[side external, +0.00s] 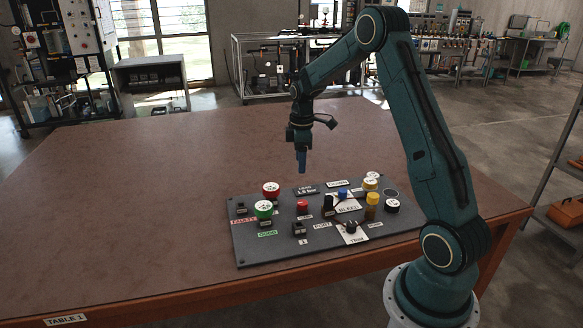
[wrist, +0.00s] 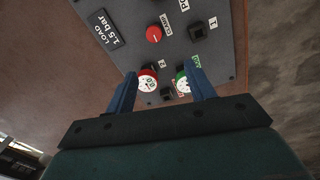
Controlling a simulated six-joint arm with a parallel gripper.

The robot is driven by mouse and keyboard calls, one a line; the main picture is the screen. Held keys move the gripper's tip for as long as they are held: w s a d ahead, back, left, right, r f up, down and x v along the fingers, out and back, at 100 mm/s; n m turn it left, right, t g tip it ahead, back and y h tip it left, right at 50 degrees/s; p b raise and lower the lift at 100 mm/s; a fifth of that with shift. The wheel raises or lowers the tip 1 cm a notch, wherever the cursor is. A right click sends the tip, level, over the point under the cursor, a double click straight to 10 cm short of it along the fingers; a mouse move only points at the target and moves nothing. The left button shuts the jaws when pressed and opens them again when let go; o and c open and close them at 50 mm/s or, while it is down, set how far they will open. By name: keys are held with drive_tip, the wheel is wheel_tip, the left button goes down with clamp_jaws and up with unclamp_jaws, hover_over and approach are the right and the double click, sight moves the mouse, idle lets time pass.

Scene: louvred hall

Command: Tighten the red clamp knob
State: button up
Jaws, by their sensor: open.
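The red clamp knob (side external: 302,206) stands on the dark grey panel (side external: 247,247), left of its middle. In the wrist view the knob (wrist: 154,34) is round and red with a pale pointer mark, and the label beside it reads CLAMP. My gripper (side external: 302,168) hangs above the panel, pointing down, apart from the knob. In the wrist view its two blue fingers (wrist: 160,78) are spread wide with nothing held between them. The knob lies ahead of the fingertips there, toward the top of the picture.
A red-rimmed gauge or button (side external: 271,188) and a green-rimmed one (side external: 263,208) stand left of the knob. Black switches, yellow parts (side external: 372,203) and a blue knob (side external: 343,194) crowd the right side. The brown table (side external: 120,200) is clear to the left.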

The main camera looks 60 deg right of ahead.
sight(303, 202)
drive_tip(key=shift+d+f, duration=0.9)
drive_tip(key=shift+f, duration=0.25)
drive_tip(key=shift+f, duration=0.1)
drive_tip(key=shift+f, duration=6.8)
drive_tip(key=c, duration=1)
